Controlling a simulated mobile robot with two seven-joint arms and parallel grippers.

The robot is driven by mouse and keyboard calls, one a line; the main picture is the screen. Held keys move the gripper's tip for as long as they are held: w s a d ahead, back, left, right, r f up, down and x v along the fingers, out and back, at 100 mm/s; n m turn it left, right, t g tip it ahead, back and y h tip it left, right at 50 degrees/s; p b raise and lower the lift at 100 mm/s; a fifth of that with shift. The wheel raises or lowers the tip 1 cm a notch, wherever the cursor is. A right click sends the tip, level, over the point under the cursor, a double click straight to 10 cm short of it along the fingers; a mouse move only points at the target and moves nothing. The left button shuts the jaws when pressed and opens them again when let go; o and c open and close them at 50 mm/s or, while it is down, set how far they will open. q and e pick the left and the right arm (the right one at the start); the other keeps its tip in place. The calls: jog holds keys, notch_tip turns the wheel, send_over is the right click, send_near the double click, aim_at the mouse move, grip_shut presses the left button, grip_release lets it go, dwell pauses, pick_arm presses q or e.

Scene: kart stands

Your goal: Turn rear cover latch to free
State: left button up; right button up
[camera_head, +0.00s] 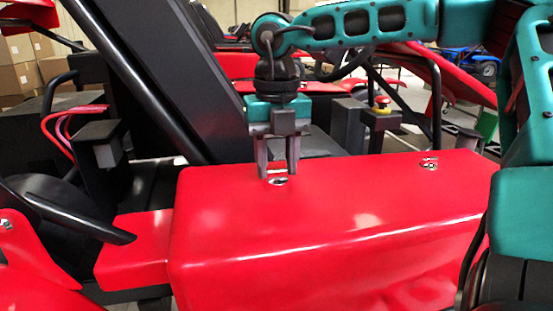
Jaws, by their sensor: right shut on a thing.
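The red rear cover (330,225) of the kart fills the lower middle of the head view. A small metal latch (278,181) sits on its top face at the rear left, and a second metal latch (429,163) shows farther right on the same face, with no gripper near it. My right gripper (279,172) points straight down and is shut on the left latch. Its fingers hide part of that latch, so I cannot tell which way it is turned. My left gripper is not in view.
Black kart tubes and a dark upright panel (185,75) stand just left of my right gripper. A red knob (382,100) shows behind the cover. Cardboard boxes (20,75) are at the far left. The cover's top is otherwise clear.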

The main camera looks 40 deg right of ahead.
jog(key=shift+c, duration=0.2)
jog(key=n, duration=0.3)
jog(key=shift+b, duration=0.4)
jog(key=n, duration=0.4)
jog(key=shift+a+n, duration=0.1)
jog(key=shift+n, duration=0.2)
jog(key=n, duration=0.3)
jog(key=shift+a+n, duration=0.1)
jog(key=shift+n, duration=0.2)
jog(key=n, duration=0.2)
jog(key=shift+n, duration=0.3)
jog(key=shift+s+n, duration=0.1)
jog(key=shift+n, duration=1.9)
jog(key=o, duration=1.1)
jog(key=shift+c, duration=0.2)
